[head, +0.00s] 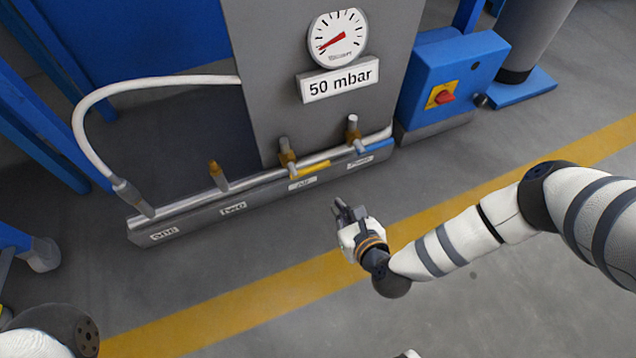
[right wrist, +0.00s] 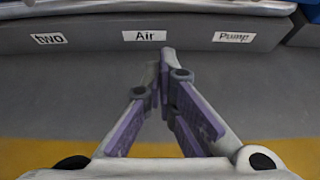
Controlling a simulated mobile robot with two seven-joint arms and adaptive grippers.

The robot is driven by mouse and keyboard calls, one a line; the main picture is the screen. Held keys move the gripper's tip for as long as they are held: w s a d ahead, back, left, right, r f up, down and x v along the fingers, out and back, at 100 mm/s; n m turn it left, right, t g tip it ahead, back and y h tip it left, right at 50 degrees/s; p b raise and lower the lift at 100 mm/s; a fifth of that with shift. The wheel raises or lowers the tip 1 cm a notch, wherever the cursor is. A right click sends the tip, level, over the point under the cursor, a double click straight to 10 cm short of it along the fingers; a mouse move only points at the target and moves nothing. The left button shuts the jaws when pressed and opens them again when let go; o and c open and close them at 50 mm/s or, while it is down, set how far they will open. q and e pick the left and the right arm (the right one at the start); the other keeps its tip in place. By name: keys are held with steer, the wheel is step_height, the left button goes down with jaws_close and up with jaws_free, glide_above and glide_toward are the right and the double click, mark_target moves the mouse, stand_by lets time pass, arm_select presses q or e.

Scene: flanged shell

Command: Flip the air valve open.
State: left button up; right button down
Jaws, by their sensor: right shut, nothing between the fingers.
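The air valve (head: 288,157) is a brass fitting on the pipe along the low rail, above the label "Air" (head: 302,183). Its yellow handle (head: 313,169) points right, roughly along the pipe. My right gripper (head: 346,208) is in front of the rail, to the right of and below the yellow handle in the head view, apart from it. Its fingers are shut and empty. In the right wrist view the fingertips (right wrist: 161,65) come together below the "Air" label (right wrist: 144,35); the valve itself is out of that view. My left gripper is not in view.
The pump valve with a blue handle (head: 375,147) is just right of the air valve. A gauge (head: 337,38) stands above a "50 mbar" sign (head: 338,80). A blue box with a red switch (head: 445,97) is at right. Open floor lies before the rail.

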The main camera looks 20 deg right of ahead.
steer(key=b+x, duration=0.5)
steer(key=x, duration=0.4)
steer(key=shift+w+f, duration=0.1)
steer(key=shift+f, duration=0.05)
steer(key=r, duration=0.1)
steer(key=w+r, duration=0.1)
steer(key=r, duration=0.1)
steer(key=shift+w+r, duration=0.2)
steer(key=shift+r, duration=0.15)
steer(key=shift+s, duration=0.1)
